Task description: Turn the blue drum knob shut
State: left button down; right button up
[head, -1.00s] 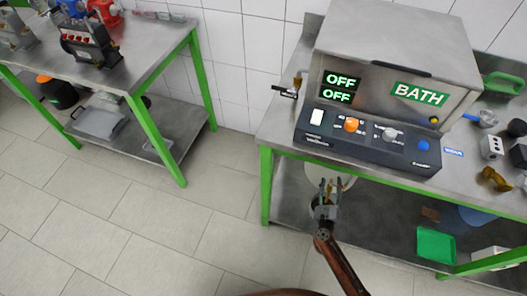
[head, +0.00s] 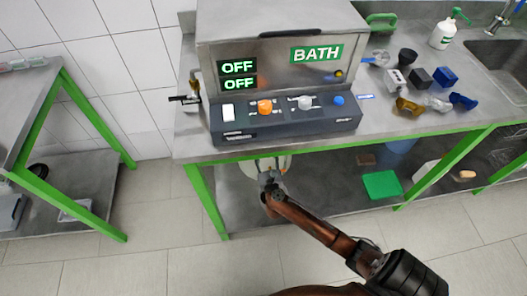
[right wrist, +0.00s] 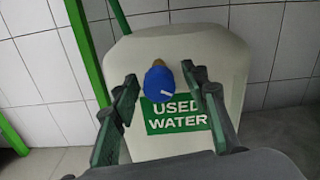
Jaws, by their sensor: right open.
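The blue drum knob (right wrist: 158,84) shows in the right wrist view, on a brass-coloured stem at the front of a whitish drum (right wrist: 215,60) marked "USED WATER". A pale line runs across the knob's face. My right gripper (right wrist: 159,76) is open, with one finger to each side of the knob and visible gaps between. In the head view my right gripper (head: 267,178) is in front of the drum (head: 284,163), below the bench's front edge, and it hides the knob. My left gripper is out of view.
The bath unit (head: 285,125) stands on the green-framed bench above the drum, with its own blue knob (head: 338,99). A green bench leg (head: 207,200) stands left of my gripper. A green tray (head: 381,185) lies on the lower shelf to the right.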

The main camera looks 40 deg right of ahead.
jog(key=shift+c, duration=0.3)
grip_shut()
dwell(0.4)
